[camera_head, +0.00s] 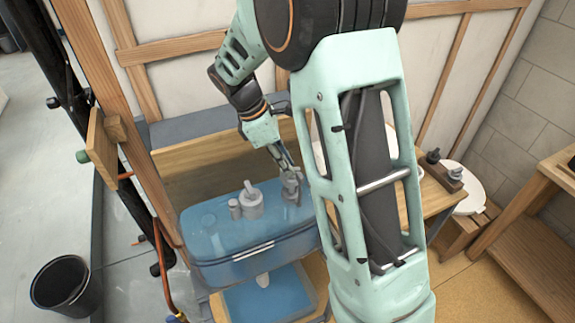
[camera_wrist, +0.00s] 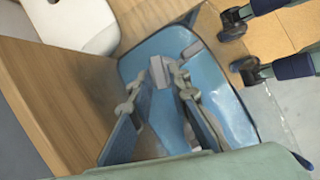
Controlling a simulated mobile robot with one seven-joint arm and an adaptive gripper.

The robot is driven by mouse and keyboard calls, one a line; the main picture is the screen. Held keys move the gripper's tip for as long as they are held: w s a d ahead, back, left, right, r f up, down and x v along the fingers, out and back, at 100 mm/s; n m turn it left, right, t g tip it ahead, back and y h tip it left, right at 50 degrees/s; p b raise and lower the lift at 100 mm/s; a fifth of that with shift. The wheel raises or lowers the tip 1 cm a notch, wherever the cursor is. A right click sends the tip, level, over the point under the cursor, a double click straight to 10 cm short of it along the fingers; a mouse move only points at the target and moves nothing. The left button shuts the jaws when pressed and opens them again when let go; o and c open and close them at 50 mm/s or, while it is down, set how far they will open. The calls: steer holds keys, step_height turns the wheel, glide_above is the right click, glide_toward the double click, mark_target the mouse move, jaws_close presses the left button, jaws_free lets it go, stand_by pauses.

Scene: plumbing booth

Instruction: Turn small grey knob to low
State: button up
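A blue, see-through tank (camera_head: 225,235) has several grey fittings on its lid. A small grey knob (camera_head: 235,208) stands beside a wider grey round fitting (camera_head: 251,203) on the left part of the lid. A third grey fitting (camera_head: 291,187) is at the right, just below my gripper (camera_head: 286,165). In the wrist view my gripper's fingertips (camera_wrist: 161,76) point down at the blue tank (camera_wrist: 225,110), a little apart, with a grey block (camera_wrist: 158,74) between them. I cannot tell whether they touch or squeeze it. Any low mark is too small to see.
A wooden panel (camera_wrist: 75,90) stands close behind the tank. A wooden post with an orange pipe (camera_head: 160,255) is at the left. A white toilet seat-like part (camera_wrist: 75,22) shows in the wrist view. A black bucket (camera_head: 66,286) stands on the floor.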

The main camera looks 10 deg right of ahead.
steer(key=shift+d+f, duration=0.2)
steer(key=shift+f, duration=0.25)
jaws_close()
steer(key=shift+m, duration=0.3)
